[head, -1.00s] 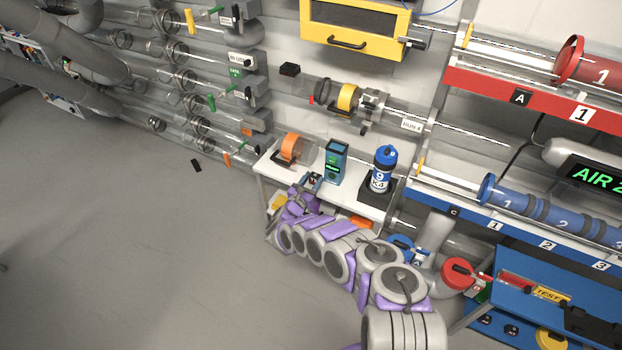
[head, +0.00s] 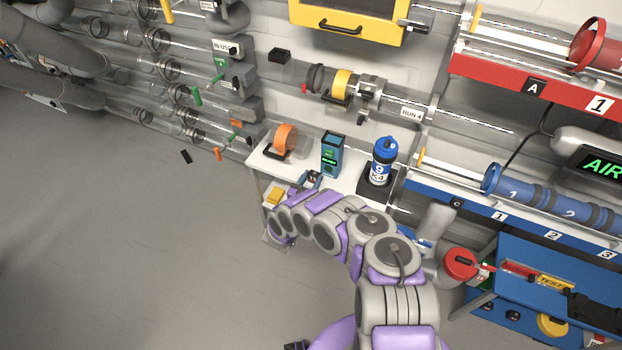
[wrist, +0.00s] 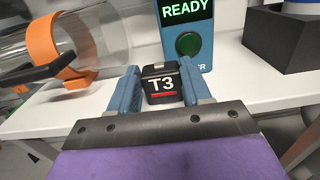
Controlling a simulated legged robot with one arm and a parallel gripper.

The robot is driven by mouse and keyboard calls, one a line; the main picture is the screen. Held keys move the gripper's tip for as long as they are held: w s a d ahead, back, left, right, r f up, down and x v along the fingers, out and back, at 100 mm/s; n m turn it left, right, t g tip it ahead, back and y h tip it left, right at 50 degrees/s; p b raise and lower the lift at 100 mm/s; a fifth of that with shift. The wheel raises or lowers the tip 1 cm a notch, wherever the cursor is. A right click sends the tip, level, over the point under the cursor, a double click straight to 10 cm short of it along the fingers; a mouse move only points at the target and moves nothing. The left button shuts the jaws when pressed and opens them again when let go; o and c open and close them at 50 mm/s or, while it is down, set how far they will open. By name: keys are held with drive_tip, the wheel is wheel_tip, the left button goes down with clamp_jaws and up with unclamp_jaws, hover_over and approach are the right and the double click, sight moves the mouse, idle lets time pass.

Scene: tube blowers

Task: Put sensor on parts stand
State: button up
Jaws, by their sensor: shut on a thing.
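The sensor is a small black block marked T3 with a red stripe (wrist: 163,88). My gripper (wrist: 163,80) is shut on it, one blue finger on each side. In the head view my gripper (head: 312,180) is at the front edge of a white-topped stand (head: 346,183). A blue device with a green READY screen and a round green button (wrist: 188,35) stands upright just behind the sensor. It also shows in the head view (head: 331,155). I cannot tell whether the sensor touches the white top or the device.
An orange-banded clear tube part (head: 286,140) sits left of the device. A blue-and-white canister (head: 382,160) stands on a black base to its right. Clear pipes run behind. A blue rack (head: 520,222) is at the right. Open floor (head: 120,260) lies left.

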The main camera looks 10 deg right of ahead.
drive_tip(key=o, duration=0.7)
drive_tip(key=shift+a, duration=0.25)
drive_tip(key=o, duration=0.4)
drive_tip(key=shift+a, duration=0.65)
drive_tip(key=shift+d, duration=0.45)
drive_tip(key=shift+s+r, duration=0.1)
drive_tip(key=shift+s, duration=0.2)
drive_tip(key=shift+p+v, duration=1.25)
drive_tip(key=shift+v, duration=4.5)
